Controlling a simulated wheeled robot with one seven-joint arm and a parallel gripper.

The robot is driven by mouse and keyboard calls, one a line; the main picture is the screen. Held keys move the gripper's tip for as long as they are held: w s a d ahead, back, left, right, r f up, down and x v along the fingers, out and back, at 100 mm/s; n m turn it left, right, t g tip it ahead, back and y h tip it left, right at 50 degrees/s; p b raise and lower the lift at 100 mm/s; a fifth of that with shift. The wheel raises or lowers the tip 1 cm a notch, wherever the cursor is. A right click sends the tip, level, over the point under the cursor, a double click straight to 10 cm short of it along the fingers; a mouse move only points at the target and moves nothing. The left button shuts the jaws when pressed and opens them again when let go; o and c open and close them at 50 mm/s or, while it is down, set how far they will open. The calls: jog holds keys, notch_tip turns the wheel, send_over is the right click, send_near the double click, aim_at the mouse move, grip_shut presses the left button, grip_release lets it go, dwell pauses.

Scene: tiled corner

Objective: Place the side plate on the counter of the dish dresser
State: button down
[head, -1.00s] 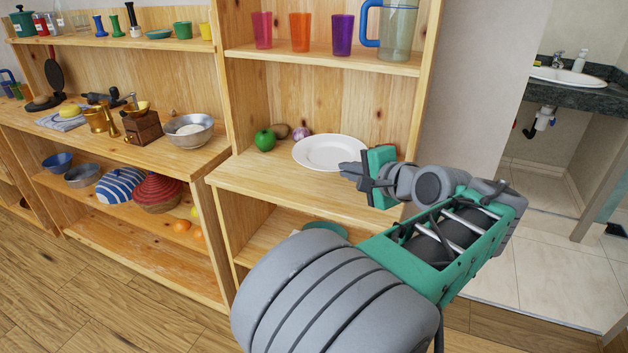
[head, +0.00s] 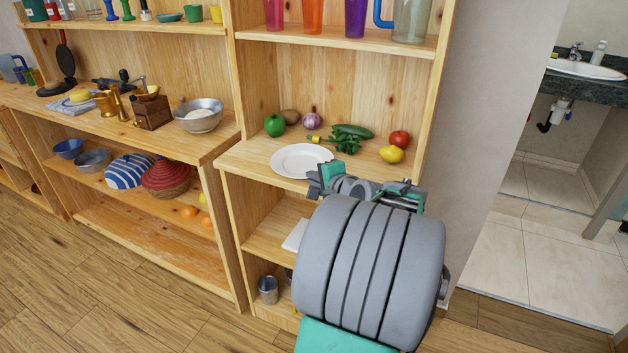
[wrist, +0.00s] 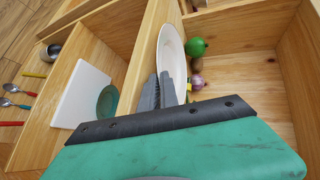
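The side plate (head: 301,160) is white and round. It lies roughly level over the front part of the wooden dresser counter (head: 238,160); I cannot tell whether it touches the wood. In the wrist view the plate (wrist: 171,45) shows at a steep angle, its near rim running down to my fingers. My gripper (head: 315,182) is at the plate's near edge, in front of the counter. In the wrist view my gripper (wrist: 161,90) has its fingers close together on either side of the rim, which they partly hide.
Glasses and a pitcher (head: 411,18) stand on the shelf above.

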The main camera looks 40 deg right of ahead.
jog(key=c, duration=1.9)
grip_release()
